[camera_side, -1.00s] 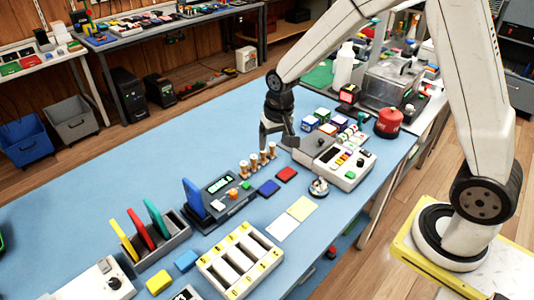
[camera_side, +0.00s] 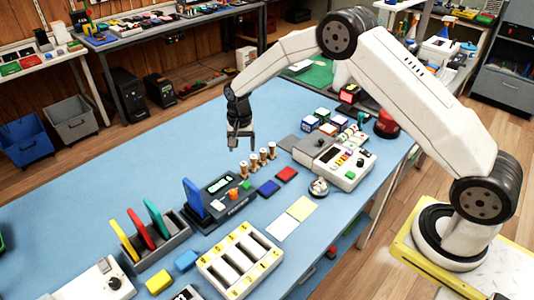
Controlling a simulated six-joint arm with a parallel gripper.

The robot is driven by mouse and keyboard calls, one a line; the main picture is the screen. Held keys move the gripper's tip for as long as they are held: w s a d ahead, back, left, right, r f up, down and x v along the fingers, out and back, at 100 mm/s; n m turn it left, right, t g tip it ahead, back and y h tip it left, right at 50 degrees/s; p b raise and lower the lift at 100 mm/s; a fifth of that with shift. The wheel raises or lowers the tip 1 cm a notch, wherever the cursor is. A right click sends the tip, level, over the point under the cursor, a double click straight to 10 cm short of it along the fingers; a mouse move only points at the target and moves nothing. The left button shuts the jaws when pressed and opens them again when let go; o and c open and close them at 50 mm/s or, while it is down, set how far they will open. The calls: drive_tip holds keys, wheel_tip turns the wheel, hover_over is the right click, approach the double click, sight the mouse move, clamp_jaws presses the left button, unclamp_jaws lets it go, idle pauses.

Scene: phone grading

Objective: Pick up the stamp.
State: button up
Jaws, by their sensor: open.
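Several stamps (camera_side: 263,157) with tan wooden handles stand upright in a short row near the middle of the blue table. They are small in this view, and their stamping faces are hidden. My gripper (camera_side: 241,145) points down, open, with nothing between its fingers. In the picture it is just above and left of the row, apart from the stamps. How high it hangs over the table is hard to tell. A blue pad (camera_side: 269,187) and a red pad (camera_side: 287,174) lie to the front right of the stamps.
A dark device with a lit display (camera_side: 221,185) and an upright blue slab (camera_side: 193,198) stand left of the stamps. A white console (camera_side: 344,167) and small boxes are to the right. Yellow and white sheets (camera_side: 302,208) lie in front. The table's back left is clear.

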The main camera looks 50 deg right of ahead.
sight(244, 163)
drive_tip(key=shift+s+f, duration=0.1)
drive_tip(key=shift+f, duration=3.8)
clamp_jaws()
